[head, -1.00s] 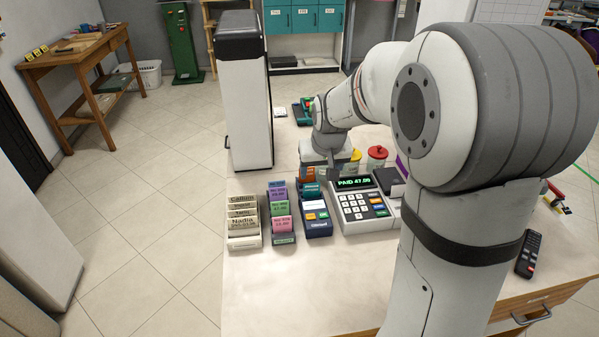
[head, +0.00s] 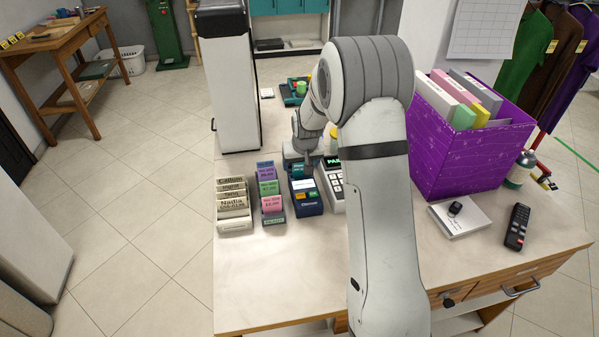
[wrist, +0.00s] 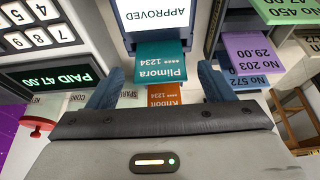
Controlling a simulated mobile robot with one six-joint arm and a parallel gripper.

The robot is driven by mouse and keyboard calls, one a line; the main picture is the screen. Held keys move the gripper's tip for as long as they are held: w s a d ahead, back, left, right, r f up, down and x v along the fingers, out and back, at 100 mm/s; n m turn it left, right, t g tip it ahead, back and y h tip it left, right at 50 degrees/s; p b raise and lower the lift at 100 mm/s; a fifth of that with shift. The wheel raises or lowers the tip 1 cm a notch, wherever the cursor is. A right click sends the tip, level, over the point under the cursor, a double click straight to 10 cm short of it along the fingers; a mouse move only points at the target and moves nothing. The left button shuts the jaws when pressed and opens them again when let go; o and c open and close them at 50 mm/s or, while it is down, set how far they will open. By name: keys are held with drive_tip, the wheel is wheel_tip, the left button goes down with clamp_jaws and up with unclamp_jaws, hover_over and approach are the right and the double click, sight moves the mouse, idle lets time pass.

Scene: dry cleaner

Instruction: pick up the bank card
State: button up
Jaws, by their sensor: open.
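A teal card (wrist: 160,64) marked "Plimora" and "1234" sticks out of the card terminal (wrist: 163,45), whose screen reads "APPROVED" in the wrist view. An orange card (wrist: 162,96) also ending in 1234 shows beyond it, partly hidden by my gripper. My gripper (wrist: 160,80) is open, its two blue fingers on either side of the cards, with nothing clearly held. In the head view the blue terminal (head: 309,203) stands on the counter and my gripper (head: 298,160) is just behind it. Whether the fingers touch the teal card cannot be told.
The cash register (wrist: 40,50) stands close beside the terminal. A rack of coloured tickets (head: 269,190) and a rack of name tags (head: 233,205) stand to its left. A purple box (head: 455,150) and a remote (head: 517,227) are at right. The front left counter is clear.

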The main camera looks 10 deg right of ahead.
drive_tip(key=shift+w+f, duration=0.15)
drive_tip(key=shift+f, duration=0.3)
drive_tip(key=c, duration=1.1)
drive_tip(key=shift+r, duration=0.15)
wheel_tip(320, 180, up, 10)
drive_tip(key=shift+f+b, duration=0.1)
drive_tip(key=shift+b, duration=0.2)
